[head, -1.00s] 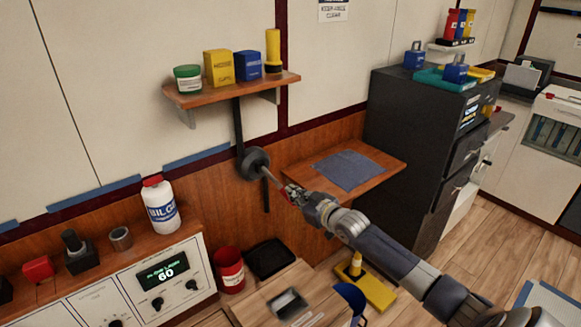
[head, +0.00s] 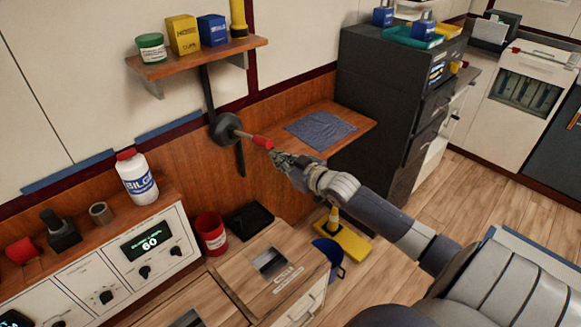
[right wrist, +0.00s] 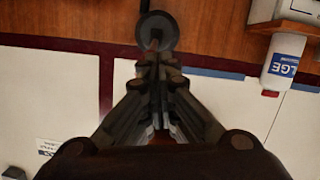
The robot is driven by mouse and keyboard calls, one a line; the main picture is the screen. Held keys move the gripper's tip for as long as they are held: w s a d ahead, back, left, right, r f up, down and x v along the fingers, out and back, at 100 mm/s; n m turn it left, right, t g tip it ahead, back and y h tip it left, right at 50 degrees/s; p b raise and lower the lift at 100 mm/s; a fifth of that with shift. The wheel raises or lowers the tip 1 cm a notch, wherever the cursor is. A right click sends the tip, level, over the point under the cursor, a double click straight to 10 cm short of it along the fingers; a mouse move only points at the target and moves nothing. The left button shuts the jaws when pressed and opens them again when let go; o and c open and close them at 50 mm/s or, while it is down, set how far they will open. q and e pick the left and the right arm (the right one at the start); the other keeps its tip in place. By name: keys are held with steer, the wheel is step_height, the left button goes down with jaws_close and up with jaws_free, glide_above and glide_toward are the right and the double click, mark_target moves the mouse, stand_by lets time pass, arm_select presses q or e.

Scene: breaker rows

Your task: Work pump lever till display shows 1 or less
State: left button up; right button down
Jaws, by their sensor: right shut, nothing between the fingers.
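The pump lever (head: 252,138) is a short grey rod with a red grip, sticking out from a round dark hub (head: 225,127) on a dark vertical bar at the wall. The display (head: 147,245) on the white panel reads 60. My right gripper (head: 278,156) is shut and empty, its fingertips close to the red grip's end; I cannot tell whether they touch it. In the right wrist view the shut fingers (right wrist: 157,62) point at the hub (right wrist: 157,30), and cover most of the lever. My left gripper is out of view.
A white BILGE bottle (head: 137,178) stands on the panel's top.

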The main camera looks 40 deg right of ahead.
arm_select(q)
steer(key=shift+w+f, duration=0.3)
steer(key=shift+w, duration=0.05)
arm_select(e)
steer(key=shift+f+v, duration=0.15)
steer(key=shift+v, duration=1)
steer(key=shift+f+v, duration=0.15)
steer(key=shift+v, duration=1.05)
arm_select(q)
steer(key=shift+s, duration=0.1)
arm_select(e)
steer(key=shift+s+a, duration=0.1)
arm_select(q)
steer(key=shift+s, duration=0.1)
arm_select(e)
steer(key=shift+r, duration=0.1)
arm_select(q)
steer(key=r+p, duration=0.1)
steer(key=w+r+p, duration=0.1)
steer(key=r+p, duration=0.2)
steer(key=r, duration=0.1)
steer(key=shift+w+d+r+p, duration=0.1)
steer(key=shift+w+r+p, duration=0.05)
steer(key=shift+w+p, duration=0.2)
arm_select(e)
steer(key=w+r+g, duration=0.3)
steer(key=w+r, duration=0.2)
steer(key=r, duration=0.8)
steer(key=shift+w+r, duration=0.1)
steer(key=shift+w, duration=0.05)
